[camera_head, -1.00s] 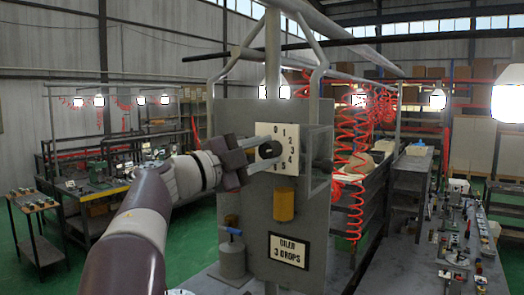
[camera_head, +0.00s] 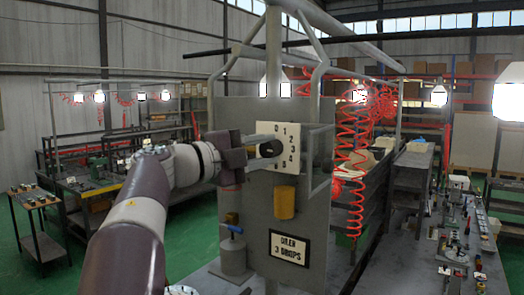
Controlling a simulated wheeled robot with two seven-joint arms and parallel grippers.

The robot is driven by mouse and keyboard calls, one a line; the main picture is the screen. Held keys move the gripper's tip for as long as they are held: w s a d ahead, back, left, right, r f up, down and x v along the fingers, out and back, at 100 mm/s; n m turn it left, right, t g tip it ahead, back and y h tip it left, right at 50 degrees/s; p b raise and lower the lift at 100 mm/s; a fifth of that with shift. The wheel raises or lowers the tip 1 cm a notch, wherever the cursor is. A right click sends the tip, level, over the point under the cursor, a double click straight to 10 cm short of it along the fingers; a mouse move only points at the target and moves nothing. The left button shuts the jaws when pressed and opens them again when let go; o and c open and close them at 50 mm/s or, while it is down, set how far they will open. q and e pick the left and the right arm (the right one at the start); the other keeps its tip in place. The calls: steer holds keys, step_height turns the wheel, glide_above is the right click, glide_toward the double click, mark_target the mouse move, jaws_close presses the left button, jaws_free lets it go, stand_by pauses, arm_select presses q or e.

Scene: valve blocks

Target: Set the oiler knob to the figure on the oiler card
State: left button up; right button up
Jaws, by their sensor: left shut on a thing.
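The oiler knob (camera_head: 271,148) is a dark round knob in front of a cream dial plate (camera_head: 291,158) with black figures; 1, 2, 3 and 4 show down its right side. My left gripper (camera_head: 257,151) comes in from the left and is shut on the knob. It hides the left part of the dial, and I cannot read which figure the knob points to. The oiler card (camera_head: 289,248) is low on the grey panel (camera_head: 258,205) and reads "OILER 3 DROPS". My right gripper is not in view.
A yellow cylinder (camera_head: 284,204) sits on the panel below the dial. Grey bars frame the panel. Red coiled hoses (camera_head: 352,150) hang to the right, and a bench with small parts (camera_head: 462,230) is at far right.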

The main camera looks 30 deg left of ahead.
arm_select(q)
steer(key=o, duration=1)
steer(key=shift+o, duration=0.2)
steer(key=shift+s+a+f, duration=0.1)
steer(key=shift+s+f, duration=0.05)
steer(key=shift+s, duration=0.1)
steer(key=b+v, duration=0.5)
steer(key=v, duration=0.7)
